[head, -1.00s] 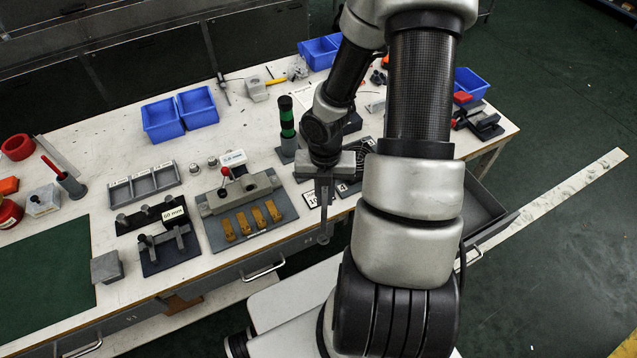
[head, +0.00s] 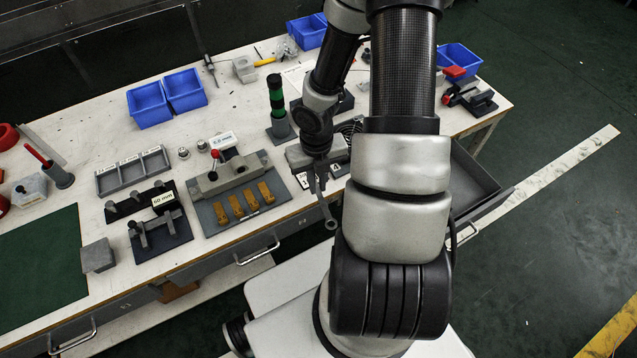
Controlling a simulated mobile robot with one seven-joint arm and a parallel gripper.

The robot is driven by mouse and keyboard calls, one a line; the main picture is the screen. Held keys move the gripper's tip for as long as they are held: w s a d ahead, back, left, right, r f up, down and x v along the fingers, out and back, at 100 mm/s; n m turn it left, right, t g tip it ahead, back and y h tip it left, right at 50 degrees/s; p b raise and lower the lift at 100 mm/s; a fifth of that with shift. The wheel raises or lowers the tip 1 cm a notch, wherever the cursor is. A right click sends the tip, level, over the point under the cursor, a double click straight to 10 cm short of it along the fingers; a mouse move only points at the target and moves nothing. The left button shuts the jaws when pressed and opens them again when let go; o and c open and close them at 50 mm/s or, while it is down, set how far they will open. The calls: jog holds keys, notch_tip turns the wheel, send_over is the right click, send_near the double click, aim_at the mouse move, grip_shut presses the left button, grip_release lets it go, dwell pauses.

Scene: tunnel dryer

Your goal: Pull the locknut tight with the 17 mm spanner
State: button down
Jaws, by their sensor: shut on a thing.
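My gripper (head: 317,168) is above the front edge of the bench, partly hidden by its own wrist. It is shut on a dark grey spanner (head: 324,202), which hangs down past the bench edge. The spanner's round lower end (head: 331,224) is free and touches nothing that I can make out. Its upper end is hidden at the jaws, and its size marking cannot be read. I cannot make out the locknut. My arm covers part of the bench beside the gripper.
A grey fixture (head: 232,175) with a red-knobbed lever and several tan blocks stands left of my gripper. A green-and-black post (head: 277,100) stands behind it. An open drawer (head: 470,190) juts out on the right. Blue bins (head: 150,104) stand farther back.

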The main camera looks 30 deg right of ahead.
jog(key=shift+w+f+b, duration=0.25)
jog(key=shift+f+b, duration=0.45)
jog(key=shift+f, duration=0.25)
jog(key=shift+w+r+p, duration=0.2)
jog(key=shift+p, duration=0.1)
jog(key=shift+w+a+p, duration=0.15)
jog(key=shift+w+p, duration=0.75)
jog(key=shift+w, duration=0.55)
jog(key=shift+w+a, duration=0.1)
jog(key=shift+a, duration=0.05)
jog(key=shift+w+a+m, duration=0.1)
jog(key=shift+a+m, duration=0.45)
jog(key=shift+m, duration=0.05)
jog(key=shift+a, duration=0.1)
